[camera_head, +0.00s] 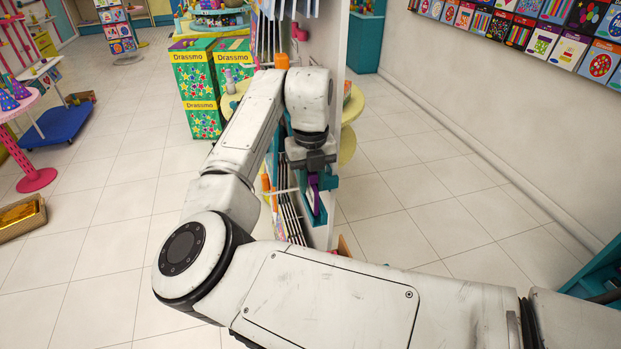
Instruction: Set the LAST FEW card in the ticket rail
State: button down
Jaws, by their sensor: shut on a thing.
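My gripper (316,180) points down beside the end of a white display panel (334,215), in the middle of the view. It is shut on a narrow purple piece (316,198), seen almost edge-on. No lettering shows, so I cannot tell for sure that it is the LAST FEW card. A teal part (308,213) lies just behind and beside the purple piece, at the panel. I cannot tell whether it is the ticket rail, or whether the purple piece touches it. My wrist and forearm hide part of the panel.
Dark-edged flat goods (288,218) stand in the panel's left side. A round yellow shelf (347,145) is behind my wrist. Green Drassmo boxes (196,90) stand further back.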

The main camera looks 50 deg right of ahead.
jog(key=shift+f+b, duration=0.45)
jog(key=shift+f, duration=0.5)
jog(key=c, duration=0.8)
grip_release()
notch_tip(320, 180, up, 11)
jog(key=shift+f+b, duration=0.1)
jog(key=shift+b, duration=1)
jog(key=shift+f, duration=0.1)
